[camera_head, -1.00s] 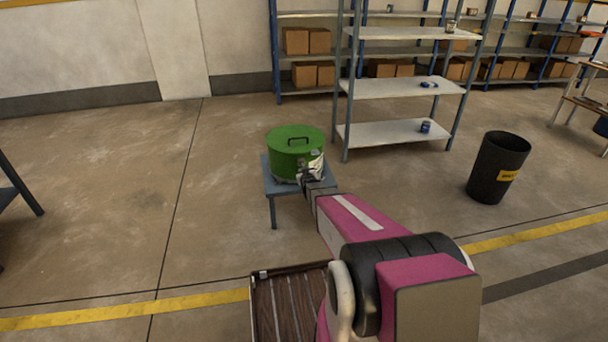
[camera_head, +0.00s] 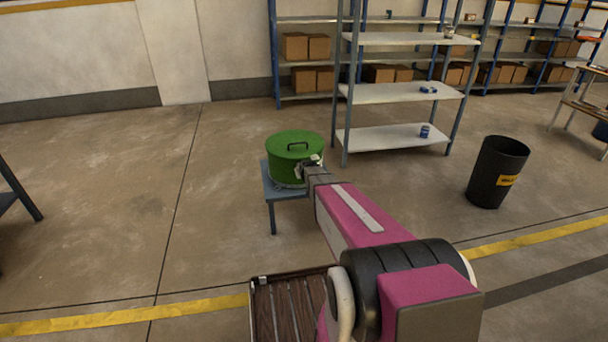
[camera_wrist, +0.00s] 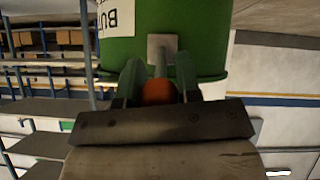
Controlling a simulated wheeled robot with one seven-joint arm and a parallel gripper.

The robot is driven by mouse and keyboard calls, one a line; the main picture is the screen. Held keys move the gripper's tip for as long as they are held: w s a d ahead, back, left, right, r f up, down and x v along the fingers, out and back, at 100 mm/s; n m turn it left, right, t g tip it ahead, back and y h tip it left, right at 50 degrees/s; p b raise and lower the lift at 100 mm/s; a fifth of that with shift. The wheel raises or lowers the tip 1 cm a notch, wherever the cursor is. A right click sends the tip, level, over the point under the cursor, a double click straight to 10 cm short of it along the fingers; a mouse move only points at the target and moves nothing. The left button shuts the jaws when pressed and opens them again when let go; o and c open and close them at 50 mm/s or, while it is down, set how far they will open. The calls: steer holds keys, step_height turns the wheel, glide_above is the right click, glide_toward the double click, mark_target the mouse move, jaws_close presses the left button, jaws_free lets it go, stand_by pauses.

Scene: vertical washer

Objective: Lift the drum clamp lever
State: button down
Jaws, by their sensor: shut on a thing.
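The green drum (camera_head: 288,172) with a black handle on its lid stands on a small blue-grey table (camera_head: 272,196). In the wrist view the drum (camera_wrist: 215,35) fills the top centre and bears a white label with black letters. A grey bracket on its side carries the clamp lever (camera_wrist: 160,63), a short rod ending in an orange knob (camera_wrist: 158,92). My gripper (camera_wrist: 159,78) has one finger on each side of the lever and is shut on its knob end. In the head view my gripper (camera_head: 307,172) is at the drum's right front side, where the lever is hidden.
A shelf rack (camera_head: 400,92) stands behind the drum to the right. A black bin (camera_head: 497,172) stands at the right. The floor left of the drum is clear, with a dark bench edge at the far left.

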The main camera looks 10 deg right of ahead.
steer(key=shift+w+r+g, duration=0.45)
steer(key=shift+r+g, duration=0.05)
steer(key=shift+g, duration=0.5)
steer(key=shift+r, duration=0.1)
steer(key=c, duration=0.8)
jaws_free()
steer(key=shift+s, duration=0.15)
steer(key=shift+s+r, duration=0.45)
steer(key=shift+r, duration=0.05)
steer(key=v, duration=0.9)
steer(key=shift+r, duration=0.25)
